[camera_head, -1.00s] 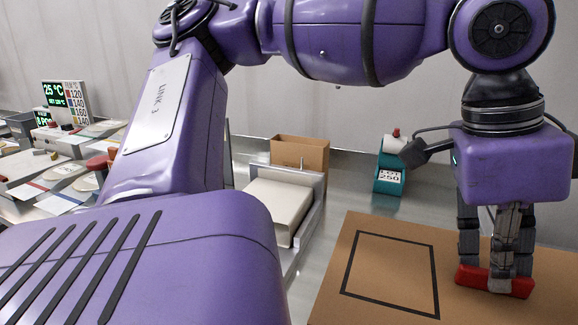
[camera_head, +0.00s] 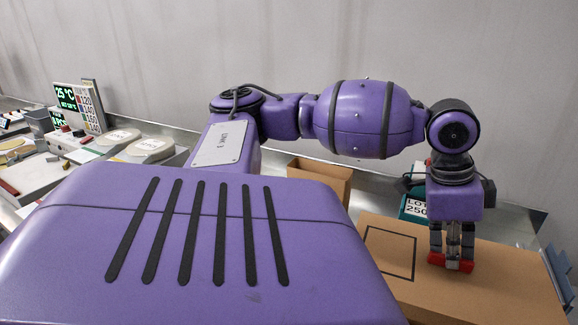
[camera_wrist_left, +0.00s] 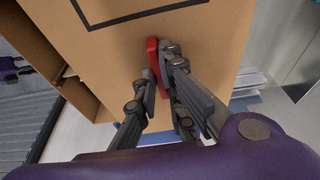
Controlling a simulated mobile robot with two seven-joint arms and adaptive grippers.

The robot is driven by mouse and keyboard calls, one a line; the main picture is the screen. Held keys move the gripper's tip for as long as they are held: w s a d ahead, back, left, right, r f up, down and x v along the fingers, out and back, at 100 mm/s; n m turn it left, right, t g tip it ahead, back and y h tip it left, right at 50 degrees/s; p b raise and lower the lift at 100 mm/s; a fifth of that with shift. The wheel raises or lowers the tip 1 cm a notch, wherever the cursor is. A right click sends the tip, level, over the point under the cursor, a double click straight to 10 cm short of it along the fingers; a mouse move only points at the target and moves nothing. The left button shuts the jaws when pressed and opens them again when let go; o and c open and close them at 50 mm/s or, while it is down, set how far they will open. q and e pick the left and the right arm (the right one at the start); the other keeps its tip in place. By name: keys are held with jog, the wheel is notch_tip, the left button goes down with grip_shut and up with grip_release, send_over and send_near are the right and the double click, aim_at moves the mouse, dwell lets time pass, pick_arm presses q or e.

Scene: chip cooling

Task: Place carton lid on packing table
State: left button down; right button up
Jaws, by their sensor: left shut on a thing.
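The carton lid is a flat brown board (camera_head: 500,282) with a black square outline and a red handle (camera_head: 437,259), at the lower right of the head view. My left gripper (camera_head: 453,264) points down from above and is shut on the red handle. In the left wrist view, the fingers (camera_wrist_left: 160,62) close around the red handle (camera_wrist_left: 152,55), and the brown lid (camera_wrist_left: 215,45) fills the upper middle. Whether the lid is raised or resting on something cannot be told.
A brown open box (camera_head: 335,178) stands behind my arm. A teal dispenser (camera_head: 412,208) with a "LOT 250" label stands just behind the lid. A temperature display (camera_head: 68,95) and pale round-topped units (camera_head: 120,137) are at the left. Brown box walls (camera_wrist_left: 35,65) show beside the lid.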

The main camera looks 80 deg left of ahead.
pick_arm(q)
jog(key=shift+w+a+f, duration=0.1)
jog(key=shift+w+a, duration=0.35)
jog(key=shift+a, duration=0.3)
jog(key=shift+s+d+m, duration=0.1)
jog(key=shift+d+m, duration=0.05)
jog(key=shift+m, duration=0.15)
jog(key=w+a+f+b, duration=0.1)
jog(key=w+a, duration=0.1)
jog(key=w+a+f+b, duration=0.1)
jog(key=w+a+f, duration=0.1)
jog(key=w+a+f+b, duration=0.1)
jog(key=w+a+b, duration=0.1)
jog(key=shift+w+a+f, duration=0.1)
jog(key=shift+w+f, duration=0.2)
jog(key=shift+w, duration=0.1)
jog(key=shift+w+a+f+b, duration=0.45)
jog(key=shift+w+a+f, duration=0.15)
jog(key=shift+f, duration=0.8)
jog(key=shift+w+a+f+b, duration=0.45)
jog(key=shift+w+a+f, duration=0.1)
jog(key=shift+f, duration=0.8)
jog(key=shift+w+a+f+b, duration=0.5)
jog(key=shift+w+f, duration=0.1)
jog(key=shift+f, duration=0.8)
pick_arm(e)
notch_tip(320, 180, down, 7)
jog(key=s, duration=0.2)
jog(key=shift+a+f+g, duration=0.15)
jog(key=shift+g, duration=0.25)
